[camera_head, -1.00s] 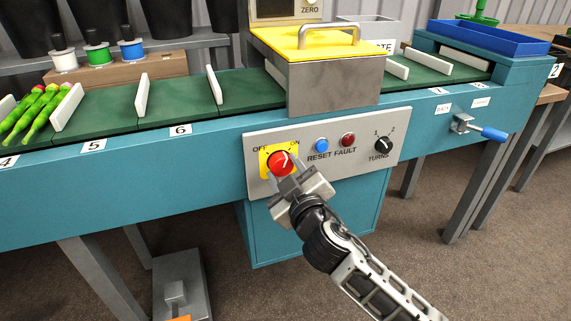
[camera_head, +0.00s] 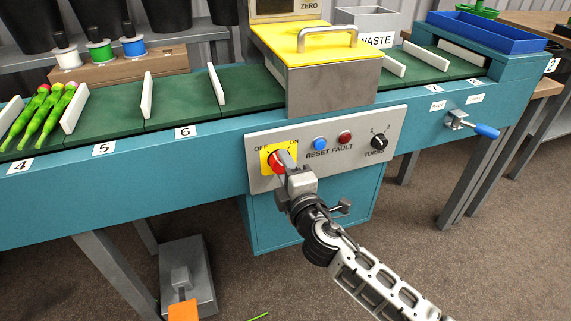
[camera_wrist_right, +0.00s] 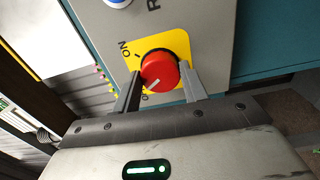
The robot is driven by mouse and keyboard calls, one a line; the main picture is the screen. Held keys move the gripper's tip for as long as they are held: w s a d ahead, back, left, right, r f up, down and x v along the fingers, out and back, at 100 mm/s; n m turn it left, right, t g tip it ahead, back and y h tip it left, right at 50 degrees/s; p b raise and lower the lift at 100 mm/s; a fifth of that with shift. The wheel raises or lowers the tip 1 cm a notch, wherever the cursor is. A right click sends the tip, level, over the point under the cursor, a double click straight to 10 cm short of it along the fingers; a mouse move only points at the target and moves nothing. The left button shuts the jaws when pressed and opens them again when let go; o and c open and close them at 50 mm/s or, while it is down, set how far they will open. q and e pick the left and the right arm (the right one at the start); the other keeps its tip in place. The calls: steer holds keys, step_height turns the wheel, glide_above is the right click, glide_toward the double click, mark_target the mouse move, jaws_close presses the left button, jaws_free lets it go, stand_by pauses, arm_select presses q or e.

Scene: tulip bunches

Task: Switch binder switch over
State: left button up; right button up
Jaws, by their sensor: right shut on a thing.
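The binder switch is a red round knob (camera_head: 275,164) on a yellow plate (camera_head: 267,152) with OFF at the left and ON at the right, on the grey control panel. My right gripper (camera_head: 284,161) is shut on the knob and partly hides it. In the right wrist view the knob (camera_wrist_right: 160,70) sits between the two fingers of the gripper (camera_wrist_right: 160,82). A white mark on its face lies toward the lower left; I cannot tell for sure which label it points to. My left gripper is not in view.
The panel (camera_head: 365,165) also bears a blue reset button (camera_head: 320,143), a red fault lamp (camera_head: 345,137) and a black turns dial (camera_head: 379,142). Above is a yellow-topped binder housing (camera_head: 315,60) over the green conveyor (camera_head: 185,97). Tulips (camera_head: 45,115) lie at the left. A crank (camera_head: 472,126) sticks out at the right.

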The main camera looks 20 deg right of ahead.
steer(key=shift+n+p, duration=0.45)
steer(key=shift+n, duration=0.95)
steer(key=o, duration=1)
steer(key=shift+s, duration=0.1)
steer(key=s+b, duration=0.1)
steer(key=s, duration=1.4)
steer(key=shift+s+d, duration=0.3)
steer(key=shift+s, duration=0.1)
